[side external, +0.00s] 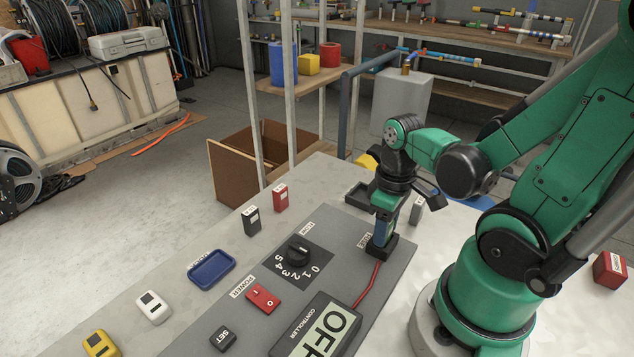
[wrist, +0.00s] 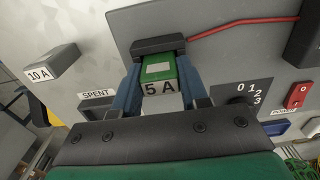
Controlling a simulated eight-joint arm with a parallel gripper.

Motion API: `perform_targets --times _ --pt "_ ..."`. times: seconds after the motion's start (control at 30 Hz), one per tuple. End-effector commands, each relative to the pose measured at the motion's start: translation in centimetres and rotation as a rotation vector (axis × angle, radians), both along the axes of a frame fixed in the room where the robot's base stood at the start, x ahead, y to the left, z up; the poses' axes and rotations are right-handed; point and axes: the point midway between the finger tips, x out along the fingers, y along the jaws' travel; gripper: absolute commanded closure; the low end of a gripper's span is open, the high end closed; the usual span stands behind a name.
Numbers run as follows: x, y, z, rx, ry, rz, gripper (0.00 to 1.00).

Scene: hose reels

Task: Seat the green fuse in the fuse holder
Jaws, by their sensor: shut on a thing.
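The green fuse (wrist: 158,70), labelled 5 A, is between the blue fingers of my gripper (wrist: 160,82), which is shut on it. The black fuse holder (wrist: 158,44) is at the fuse's far end in the wrist view. The fuse meets the holder there, but I cannot tell how deep it sits. In the side view my gripper (side external: 383,236) points down at the holder (side external: 378,252) on the grey panel, its fingertips right at it. The fingers hide the fuse in that view. A red wire (side external: 367,285) runs from the holder.
The panel has a black dial (side external: 298,251), a red power switch (side external: 263,298) and a controller display (side external: 318,332) reading OFF. Black (side external: 251,221), red (side external: 280,198), white (side external: 153,308) and yellow (side external: 102,345) blocks stand left. A grey 10 A block (wrist: 50,62) is beside the spent tray (wrist: 97,98).

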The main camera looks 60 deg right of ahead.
Motion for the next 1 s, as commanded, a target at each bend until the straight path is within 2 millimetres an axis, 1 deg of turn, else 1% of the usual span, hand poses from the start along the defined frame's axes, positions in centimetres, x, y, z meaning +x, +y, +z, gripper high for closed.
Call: perform_targets --times 0.37,0.4,0.5,0.87,1.0 --pt "0.02 -0.01 -0.36 0.000 0.000 0.000 1.00" --pt "0.04 -0.02 -0.39 0.000 0.000 0.000 0.56" --pt "0.02 -0.01 -0.37 0.000 0.000 0.000 0.30" --pt "-0.01 0.00 -0.27 0.000 0.000 0.000 0.30" --pt "0.02 -0.01 0.26 0.000 0.000 0.000 0.30"
